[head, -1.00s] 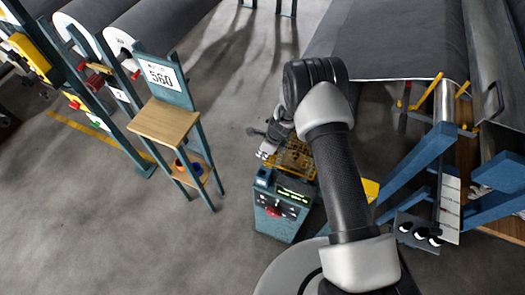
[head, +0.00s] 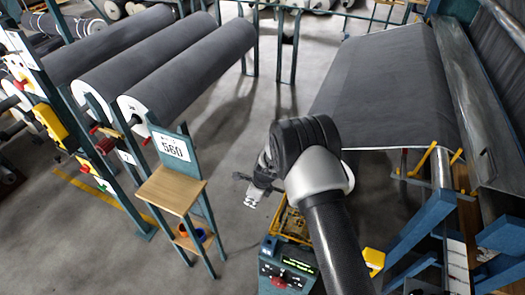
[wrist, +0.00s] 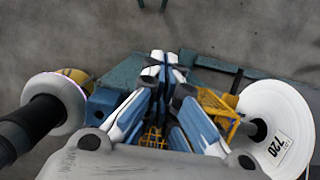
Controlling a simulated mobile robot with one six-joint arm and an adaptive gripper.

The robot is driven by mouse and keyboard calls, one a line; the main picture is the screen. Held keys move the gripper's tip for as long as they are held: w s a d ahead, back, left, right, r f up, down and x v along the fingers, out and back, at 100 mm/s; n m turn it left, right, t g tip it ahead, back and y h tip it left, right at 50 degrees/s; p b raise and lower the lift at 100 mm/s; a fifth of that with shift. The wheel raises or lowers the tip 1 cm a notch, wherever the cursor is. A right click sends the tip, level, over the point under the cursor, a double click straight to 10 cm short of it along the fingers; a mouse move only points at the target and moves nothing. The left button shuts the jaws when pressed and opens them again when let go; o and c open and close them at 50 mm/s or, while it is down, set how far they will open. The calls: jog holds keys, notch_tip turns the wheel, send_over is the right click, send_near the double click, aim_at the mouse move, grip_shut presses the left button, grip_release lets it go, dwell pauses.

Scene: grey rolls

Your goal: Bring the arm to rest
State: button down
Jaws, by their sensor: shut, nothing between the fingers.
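My gripper (head: 251,197) shows at the end of my black and grey arm, just left of the middle of the head view. In the wrist view its two blue and white fingers come together at the tips (wrist: 158,58). It is shut and empty. In the head view it is in the air, up and left of a yellow crate (head: 291,222) on a teal unit. My arm's joint hides part of the wrist in the head view.
A stand with a wooden shelf (head: 172,190) and a 560 sign is to the left, with grey rolls (head: 192,75) behind. A machine with dark sheet (head: 385,85) and blue beams is at right. A white roll end (wrist: 278,120) marked 720 shows in the wrist view. Open floor lies between.

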jog(key=d+r+n+b, duration=0.1)
jog(key=d+r+n, duration=0.15)
jog(key=r, duration=0.45)
jog(key=d+r+n+b, duration=0.2)
jog(key=r+n, duration=0.1)
jog(key=r, duration=0.5)
jog(key=s+d+r+n+t+b, duration=0.1)
jog(key=s+d+r+n, duration=0.25)
jog(key=r, duration=0.25)
jog(key=s+d+r+n+t+b, duration=0.1)
jog(key=s+d+r+n+b, duration=0.1)
jog(key=s+d+r, duration=0.35)
jog(key=s+d+r+n+h+b, duration=0.1)
jog(key=s+d+n, duration=0.4)
jog(key=s, duration=0.6)
jog(key=s+d+r+n+t+h+b, duration=0.1)
jog(key=s+d+r+n+b, duration=0.2)
jog(key=s, duration=0.8)
jog(key=d+n, duration=0.2)
jog(key=shift+s+n+t+h, duration=0.3)
jog(key=shift+h, duration=0.1)
jog(key=shift+d, duration=0.1)
